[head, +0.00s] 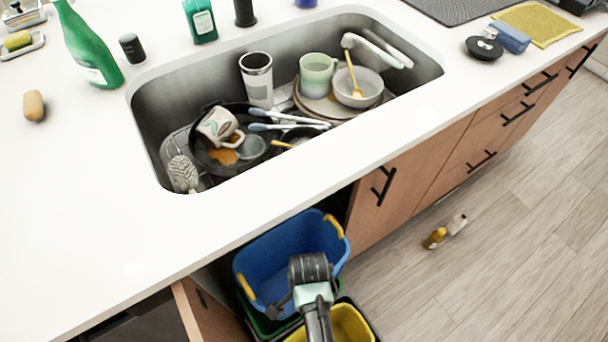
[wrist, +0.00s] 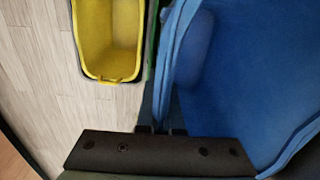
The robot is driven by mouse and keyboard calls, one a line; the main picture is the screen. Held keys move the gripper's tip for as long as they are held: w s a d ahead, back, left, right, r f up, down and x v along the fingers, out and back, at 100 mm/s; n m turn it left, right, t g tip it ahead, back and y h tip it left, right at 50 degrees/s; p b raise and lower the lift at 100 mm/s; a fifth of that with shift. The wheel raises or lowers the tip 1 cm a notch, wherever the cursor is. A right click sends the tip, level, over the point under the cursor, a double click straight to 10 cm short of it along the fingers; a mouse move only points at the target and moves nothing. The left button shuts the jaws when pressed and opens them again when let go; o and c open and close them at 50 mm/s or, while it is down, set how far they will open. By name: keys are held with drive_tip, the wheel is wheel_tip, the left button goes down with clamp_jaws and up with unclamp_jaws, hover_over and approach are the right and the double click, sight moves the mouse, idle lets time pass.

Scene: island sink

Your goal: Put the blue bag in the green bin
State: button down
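The blue bag (head: 272,262) is a wide, open-topped blue container with yellow handles. In the head view it sits high over the green bin (head: 262,324), which shows only as a rim below it. In the wrist view the bag (wrist: 245,90) fills the right side, and a thin green strip (wrist: 152,45) shows left of it. My gripper (head: 281,304) is at the bag's near side in the head view. In the wrist view its fingertips (wrist: 161,130) lie by the bag's left edge. Whether they grip the edge is unclear.
The sink (head: 160,140) holds dishes. Cabinet doors with black handles (head: 384,186) are at the right.

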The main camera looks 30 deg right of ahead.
wheel_tip(320, 180, down, 9)
drive_tip(key=b, duration=0.8)
drive_tip(key=shift+r, duration=0.1)
drive_tip(key=c, duration=1)
unclamp_jaws()
wheel_tip(320, 180, up, 13)
drive_tip(key=p, duration=0.4)
drive_tip(key=shift+s, duration=0.35)
